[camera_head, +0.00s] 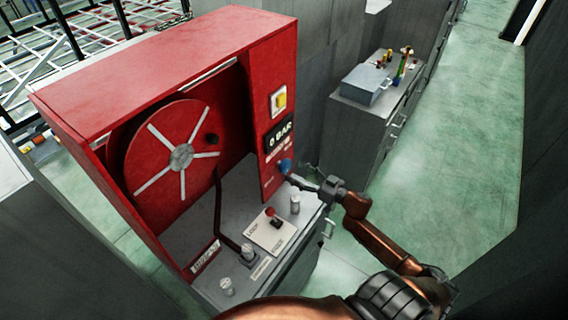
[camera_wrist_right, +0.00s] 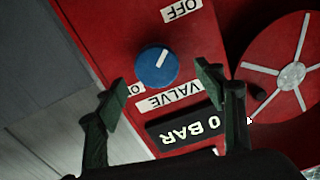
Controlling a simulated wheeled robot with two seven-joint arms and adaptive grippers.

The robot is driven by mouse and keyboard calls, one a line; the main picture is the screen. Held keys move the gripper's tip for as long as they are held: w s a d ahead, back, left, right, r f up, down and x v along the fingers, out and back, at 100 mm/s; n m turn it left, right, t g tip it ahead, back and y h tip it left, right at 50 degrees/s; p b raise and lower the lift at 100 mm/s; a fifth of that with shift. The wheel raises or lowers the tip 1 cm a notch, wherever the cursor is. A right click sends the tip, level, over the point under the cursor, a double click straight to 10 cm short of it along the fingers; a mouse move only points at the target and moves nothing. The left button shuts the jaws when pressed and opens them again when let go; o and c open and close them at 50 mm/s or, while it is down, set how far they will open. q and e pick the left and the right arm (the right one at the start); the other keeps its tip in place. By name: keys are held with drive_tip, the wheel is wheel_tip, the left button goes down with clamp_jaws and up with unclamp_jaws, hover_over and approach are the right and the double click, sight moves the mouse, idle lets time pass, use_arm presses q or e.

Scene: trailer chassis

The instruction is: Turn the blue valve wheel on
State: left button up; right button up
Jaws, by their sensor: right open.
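The blue valve wheel (camera_head: 285,166) sits on the front edge panel of the red cabinet (camera_head: 170,55), below the "0 BAR" display (camera_head: 280,135). In the right wrist view the wheel (camera_wrist_right: 157,67) is a round knob with a white mark pointing toward the "OFF" label (camera_wrist_right: 182,10). A partly hidden label starting with "O" (camera_wrist_right: 136,89) is on its other side. My right gripper (camera_head: 300,180) is at the wheel. Its open fingers (camera_wrist_right: 161,78) stand on either side of the wheel, with gaps visible. My left gripper is not in view.
A red hose reel (camera_head: 181,157) fills the cabinet. A red-knobbed lever (camera_head: 272,213) and metal posts (camera_head: 295,203) stand on the grey ledge below the wheel. A grey cabinet with a metal box (camera_head: 367,83) stands behind. The green floor at right is clear.

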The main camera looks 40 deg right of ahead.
sight(288, 167)
drive_tip(key=x, duration=0.4)
drive_tip(key=shift+w+d+p, duration=0.25)
drive_tip(key=shift+w+p, duration=0.05)
drive_tip(key=shift+p, duration=0.05)
drive_tip(key=shift+w+a, duration=0.1)
drive_tip(key=shift+w, duration=0.3)
drive_tip(key=c, duration=0.8)
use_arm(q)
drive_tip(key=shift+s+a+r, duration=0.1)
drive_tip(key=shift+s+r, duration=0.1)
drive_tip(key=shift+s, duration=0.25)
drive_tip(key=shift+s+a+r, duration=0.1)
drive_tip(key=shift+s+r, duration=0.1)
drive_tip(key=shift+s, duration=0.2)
use_arm(e)
drive_tip(key=c, duration=0.4)
